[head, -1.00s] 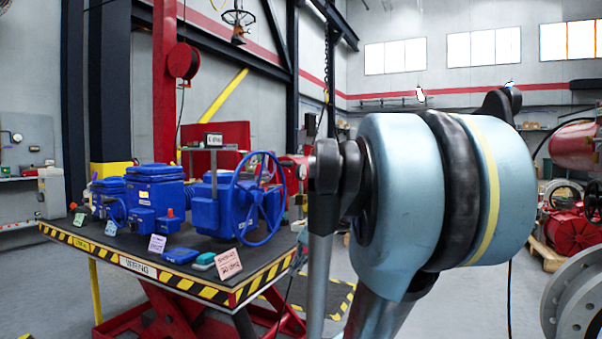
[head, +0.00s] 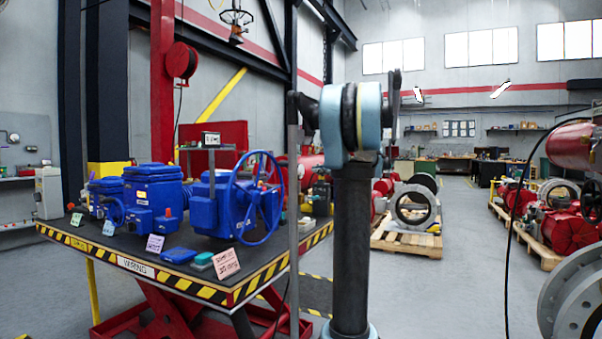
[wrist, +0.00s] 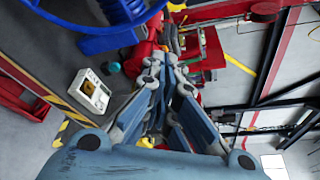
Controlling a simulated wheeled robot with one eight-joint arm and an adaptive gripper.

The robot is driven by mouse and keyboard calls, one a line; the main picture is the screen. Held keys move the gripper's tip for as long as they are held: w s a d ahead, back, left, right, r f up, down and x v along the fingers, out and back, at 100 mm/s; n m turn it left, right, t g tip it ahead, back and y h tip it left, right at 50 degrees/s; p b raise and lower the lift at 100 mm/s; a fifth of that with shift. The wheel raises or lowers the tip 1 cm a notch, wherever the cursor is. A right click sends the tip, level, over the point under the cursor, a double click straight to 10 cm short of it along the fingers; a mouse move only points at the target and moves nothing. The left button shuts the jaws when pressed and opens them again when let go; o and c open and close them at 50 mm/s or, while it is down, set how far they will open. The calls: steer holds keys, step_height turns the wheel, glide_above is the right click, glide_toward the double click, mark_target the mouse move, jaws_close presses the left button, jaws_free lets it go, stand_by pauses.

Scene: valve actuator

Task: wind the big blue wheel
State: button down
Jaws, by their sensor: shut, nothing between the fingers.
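The big blue wheel (head: 232,205) is upright on the right side of a blue valve actuator (head: 206,211), at the right part of the work table in the head view. In the wrist view part of the blue wheel (wrist: 112,42) shows at the top left, cut off by the frame edge. My gripper (wrist: 168,52) shows in the wrist view with its fingers together and nothing held. It is to the right of the wheel there and appears apart from it. My gripper is not seen in the head view, where only my arm shows.
The table (head: 137,265) has a striped edge and carries another blue actuator (head: 155,190), note cards and small boxes. A white device (wrist: 91,90) lies on it in the wrist view. Pallets with red equipment (head: 570,235) stand at the right. Floor between is open.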

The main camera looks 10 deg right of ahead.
steer(key=x, duration=1)
steer(key=s+a+r, duration=0.2)
steer(key=shift+s+r, duration=0.1)
steer(key=shift+s, duration=0.25)
